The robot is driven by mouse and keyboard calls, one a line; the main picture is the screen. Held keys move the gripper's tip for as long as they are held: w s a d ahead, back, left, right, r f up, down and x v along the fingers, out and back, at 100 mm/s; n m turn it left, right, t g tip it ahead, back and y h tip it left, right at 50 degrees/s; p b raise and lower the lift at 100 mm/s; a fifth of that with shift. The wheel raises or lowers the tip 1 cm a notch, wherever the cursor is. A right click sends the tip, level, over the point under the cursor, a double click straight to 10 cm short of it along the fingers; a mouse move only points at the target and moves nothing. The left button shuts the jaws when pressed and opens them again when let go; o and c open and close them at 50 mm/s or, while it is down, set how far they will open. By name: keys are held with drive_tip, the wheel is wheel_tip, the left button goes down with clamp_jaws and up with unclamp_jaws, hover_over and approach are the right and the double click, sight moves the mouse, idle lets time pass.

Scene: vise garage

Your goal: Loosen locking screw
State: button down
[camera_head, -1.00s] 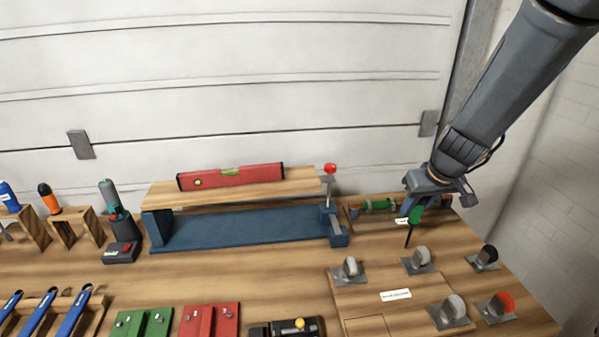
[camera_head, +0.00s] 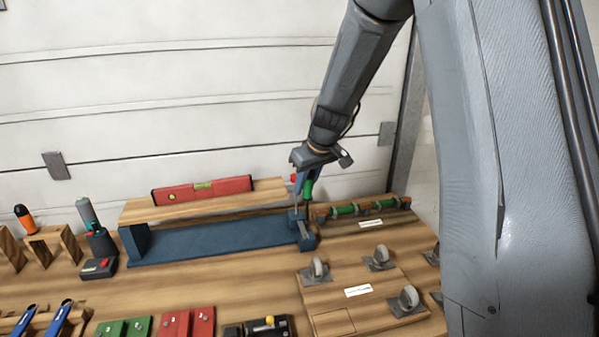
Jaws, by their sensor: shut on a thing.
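My gripper (camera_head: 306,178) is shut on a green-handled screwdriver (camera_head: 308,188) at the right end of the wooden plank. The blue clamp or vise (camera_head: 307,243) stands just below it, with an upright metal rod. A bit of its red knob (camera_head: 293,178) shows left of my gripper, mostly hidden. The screwdriver's shaft and tip cannot be made out against the clamp, so I cannot tell whether the tip touches anything. No locking screw can be picked out at this size.
A red spirit level (camera_head: 202,190) lies on the wooden plank (camera_head: 150,208) above a blue base (camera_head: 205,240). A rack with green-handled tools (camera_head: 345,210) is right of the clamp. Several grey knobs (camera_head: 381,258) stand in front. My arm covers the right side.

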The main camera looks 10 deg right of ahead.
drive_tip(key=shift+d+b+x, duration=0.15)
drive_tip(key=shift+b+x, duration=0.7)
drive_tip(key=shift+x, duration=0.1)
drive_tip(key=shift+d+b+x, duration=0.1)
drive_tip(key=shift+b+x, duration=0.7)
drive_tip(key=shift+x, duration=0.15)
drive_tip(key=m+h, duration=0.1)
drive_tip(key=m, duration=0.3)
drive_tip(key=d+m+h, duration=0.1)
drive_tip(key=m+h, duration=0.1)
drive_tip(key=m, duration=0.2)
drive_tip(key=m+h, duration=0.1)
drive_tip(key=m, duration=0.3)
drive_tip(key=shift+s+d+m+g+h, duration=0.2)
drive_tip(key=shift+s+m+g+h, duration=0.1)
drive_tip(key=shift+g, duration=0.1)
drive_tip(key=shift+f, duration=0.15)
drive_tip(key=shift+w+f+b, duration=0.1)
drive_tip(key=shift+f+b, duration=0.4)
drive_tip(key=shift+b, duration=0.15)
drive_tip(key=shift+f+b, duration=0.3)
drive_tip(key=shift+b, duration=0.05)
